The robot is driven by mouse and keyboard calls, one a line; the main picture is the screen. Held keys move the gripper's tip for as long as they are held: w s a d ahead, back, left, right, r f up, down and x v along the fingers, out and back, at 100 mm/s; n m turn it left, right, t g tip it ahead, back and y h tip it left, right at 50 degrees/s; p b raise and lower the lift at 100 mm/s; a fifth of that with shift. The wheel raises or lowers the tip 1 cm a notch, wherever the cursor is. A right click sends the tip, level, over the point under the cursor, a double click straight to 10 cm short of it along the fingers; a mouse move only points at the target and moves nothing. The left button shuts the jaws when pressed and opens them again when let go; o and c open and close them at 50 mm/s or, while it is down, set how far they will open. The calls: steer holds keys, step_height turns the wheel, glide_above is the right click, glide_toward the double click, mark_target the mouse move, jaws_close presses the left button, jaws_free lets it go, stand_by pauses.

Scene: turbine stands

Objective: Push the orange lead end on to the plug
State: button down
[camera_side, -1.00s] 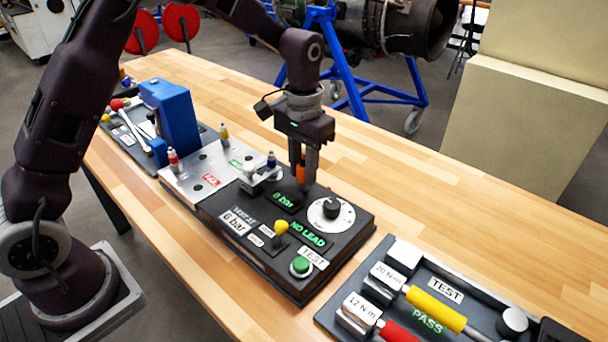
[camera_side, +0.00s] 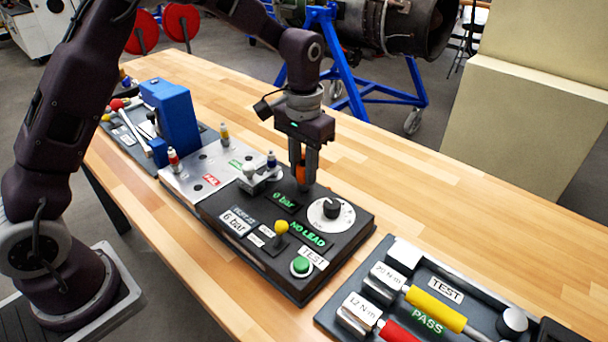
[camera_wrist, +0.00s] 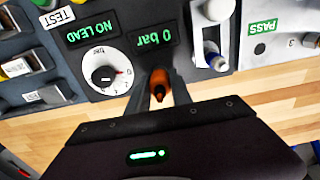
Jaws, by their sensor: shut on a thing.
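The orange lead end (camera_side: 301,173) is upright between the fingers of my gripper (camera_side: 305,184), which are shut on it over the back of the black test box (camera_side: 345,248). It also shows in the wrist view (camera_wrist: 158,85), between the fingers. A plug with a blue band (camera_side: 271,159) stands at the metal clamp on the box, left of my gripper; in the wrist view it is the white and blue fitting (camera_wrist: 213,57). The lead end is apart from this plug. The box display reads NO LEAD (camera_side: 307,234) and 0 bar. The lead end's lower tip is partly hidden by the fingers.
The box carries a white dial (camera_side: 331,214), a yellow-knobbed lever (camera_side: 281,228) and a green button (camera_side: 301,265). A metal plate (camera_side: 200,180) with red- and yellow-banded plugs lies left. A torque tester tray (camera_side: 435,310) lies right. The wood behind my gripper is clear.

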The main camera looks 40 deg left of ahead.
steer(key=shift+r, duration=0.65)
stand_by(0.3)
steer(key=shift+r, duration=0.85)
steer(key=s+a+r, duration=0.1)
steer(key=a+r, duration=0.7)
steer(key=r, duration=0.2)
glide_above(270, 154)
steer(key=shift+w+f, duration=0.2)
steer(key=shift+f, duration=2.05)
steer(key=shift+f, duration=0.75)
steer(key=shift+f, duration=0.1)
steer(key=shift+s+f, duration=0.1)
steer(key=shift+f, duration=0.3)
